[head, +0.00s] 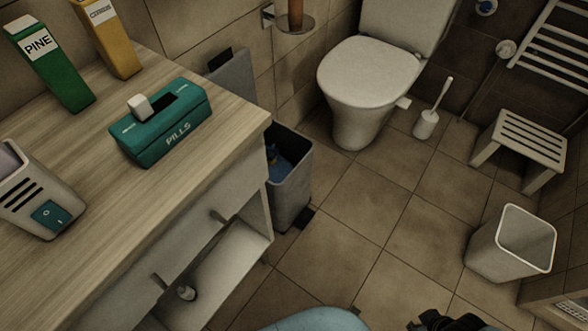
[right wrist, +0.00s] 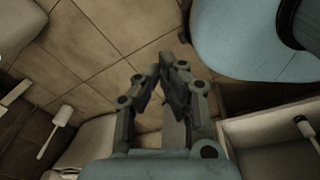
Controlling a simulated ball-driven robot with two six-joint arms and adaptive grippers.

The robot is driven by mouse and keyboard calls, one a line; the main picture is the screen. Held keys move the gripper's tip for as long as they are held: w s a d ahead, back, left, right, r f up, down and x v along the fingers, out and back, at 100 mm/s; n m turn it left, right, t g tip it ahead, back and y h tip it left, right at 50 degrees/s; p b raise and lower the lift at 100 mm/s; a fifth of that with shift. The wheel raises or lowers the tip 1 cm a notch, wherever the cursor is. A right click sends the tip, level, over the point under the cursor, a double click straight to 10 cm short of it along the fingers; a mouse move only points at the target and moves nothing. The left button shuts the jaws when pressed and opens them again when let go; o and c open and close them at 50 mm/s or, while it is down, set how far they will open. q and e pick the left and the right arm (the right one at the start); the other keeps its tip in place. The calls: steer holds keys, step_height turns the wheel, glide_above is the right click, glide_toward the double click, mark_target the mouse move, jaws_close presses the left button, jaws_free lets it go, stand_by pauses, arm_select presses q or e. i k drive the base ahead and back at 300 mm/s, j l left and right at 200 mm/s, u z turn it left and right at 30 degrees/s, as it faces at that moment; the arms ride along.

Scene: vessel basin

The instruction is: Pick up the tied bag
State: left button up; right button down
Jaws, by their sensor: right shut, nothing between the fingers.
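A blue bag (head: 280,166) sits inside the open grey bin (head: 294,195) beside the cabinet. Only its upper part shows, and the bin walls and the counter corner hide the rest. I cannot make out a knot. My right gripper (right wrist: 165,72) shows in the right wrist view with its fingers closed together and empty above the floor. The bag cannot be made out in that view. A dark mechanical part at the bottom edge of the head view may be my right gripper, but it is cut off. My left gripper is not in view.
The bin's raised lid (head: 232,80) stands against the wall. The wooden counter (head: 215,150) overhangs close to the bin. A toilet (head: 365,85), toilet brush (head: 428,118), slatted stool (head: 520,140) and empty white bin (head: 508,250) stand beyond. The middle tiles (head: 375,210) are clear.

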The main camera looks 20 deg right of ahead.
mark_target(278, 168)
steer(key=k+j+z, duration=0.1)
steer(key=z, duration=0.35)
steer(key=i+l, duration=0.1)
steer(key=l, duration=0.25)
steer(key=i+l+u, duration=0.3)
steer(key=l+u, duration=0.15)
steer(key=l, duration=0.15)
steer(key=i+l+u, duration=0.2)
steer(key=l+u, duration=0.2)
steer(key=l, duration=0.25)
steer(key=u, duration=1.1)
